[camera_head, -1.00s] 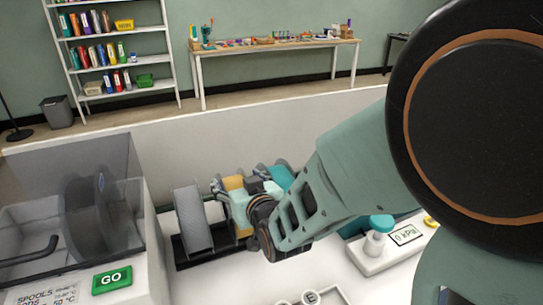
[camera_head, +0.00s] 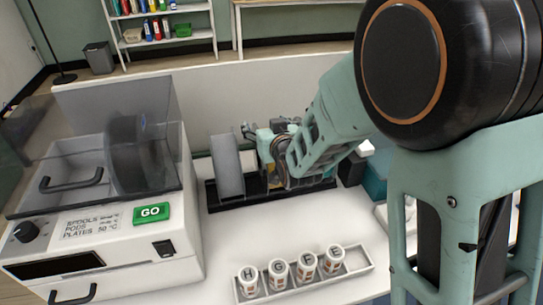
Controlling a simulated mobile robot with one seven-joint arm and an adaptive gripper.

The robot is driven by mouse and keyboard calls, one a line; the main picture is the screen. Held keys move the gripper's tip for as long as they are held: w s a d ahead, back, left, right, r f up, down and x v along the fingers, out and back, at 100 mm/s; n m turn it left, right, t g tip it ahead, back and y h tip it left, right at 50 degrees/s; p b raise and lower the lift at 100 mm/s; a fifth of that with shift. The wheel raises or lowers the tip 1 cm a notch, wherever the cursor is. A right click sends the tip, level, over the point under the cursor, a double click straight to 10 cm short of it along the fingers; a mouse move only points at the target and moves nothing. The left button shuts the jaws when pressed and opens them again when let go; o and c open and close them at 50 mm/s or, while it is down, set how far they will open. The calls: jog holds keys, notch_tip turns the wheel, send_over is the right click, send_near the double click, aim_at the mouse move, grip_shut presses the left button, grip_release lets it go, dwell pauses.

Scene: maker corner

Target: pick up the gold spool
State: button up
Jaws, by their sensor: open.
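The gold spool (camera_head: 264,148) stands in a dark rack (camera_head: 240,198) on the white bench, just right of a grey spool (camera_head: 227,165). Only part of its gold colour shows, because my gripper and wrist cover most of it. My gripper (camera_head: 262,134) is open at the top of the gold spool, reaching away from the camera. Its fingertips are small and partly hidden, so I cannot tell whether they touch the spool or stand around it.
A machine with a clear lid and green GO button (camera_head: 151,213) stands at left. A tray (camera_head: 306,291) of labelled pods lies in front. A teal block (camera_head: 375,182) is right of the rack. A low pale wall (camera_head: 215,100) runs behind. Bare bench lies before the rack.

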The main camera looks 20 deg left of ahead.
grip_shut()
jog(key=shift+r, duration=0.2)
dwell(0.4)
jog(key=shift+w+r, duration=0.1)
